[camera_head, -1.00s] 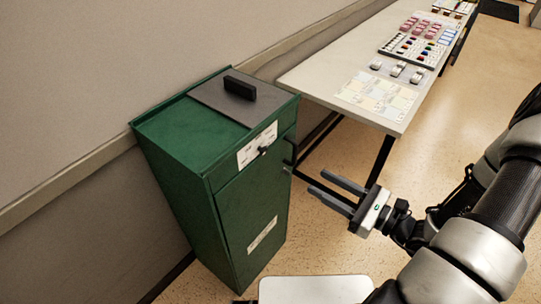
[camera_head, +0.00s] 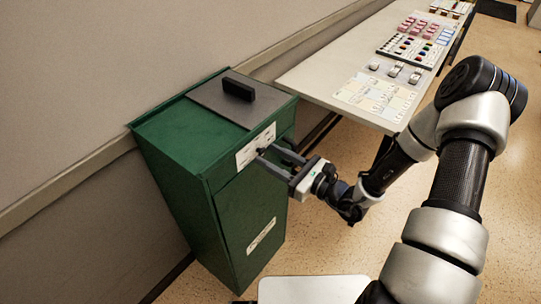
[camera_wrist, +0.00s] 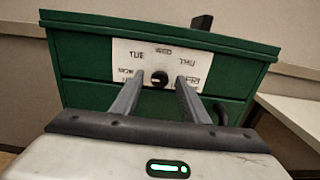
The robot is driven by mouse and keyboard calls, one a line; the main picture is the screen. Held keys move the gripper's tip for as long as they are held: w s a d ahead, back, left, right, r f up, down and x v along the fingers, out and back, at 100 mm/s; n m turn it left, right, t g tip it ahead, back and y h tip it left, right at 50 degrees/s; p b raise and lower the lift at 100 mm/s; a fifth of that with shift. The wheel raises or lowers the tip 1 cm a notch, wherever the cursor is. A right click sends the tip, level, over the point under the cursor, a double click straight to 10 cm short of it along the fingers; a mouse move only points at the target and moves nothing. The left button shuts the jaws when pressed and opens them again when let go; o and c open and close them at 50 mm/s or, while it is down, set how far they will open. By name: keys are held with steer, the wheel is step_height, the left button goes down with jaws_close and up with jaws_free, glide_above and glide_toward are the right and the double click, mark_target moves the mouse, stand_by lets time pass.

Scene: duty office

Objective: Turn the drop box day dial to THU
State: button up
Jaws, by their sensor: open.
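The green drop box (camera_head: 190,140) stands against the wall, with a grey lid plate and a black handle on top. A white dial plate (camera_head: 249,152) is on its upper front; the wrist view shows this plate (camera_wrist: 175,52) with TUE at left, WED at top and THU at right. The black round dial knob (camera_wrist: 159,79) is at the plate's middle; where its pointer points I cannot tell. My gripper (camera_head: 274,154) is open, its two fingers reaching toward the plate. In the wrist view my gripper (camera_wrist: 158,84) has one finger on each side of the knob; contact is not clear.
A long table (camera_head: 345,75) with papers, stamps and a button panel (camera_head: 413,47) stands to the right of the box. A second white label (camera_head: 261,235) is low on the box front. Open floor lies to the right of the box.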

steer(key=shift+w+a, duration=0.2)
steer(key=shift+a, duration=0.05)
steer(key=c, duration=1)
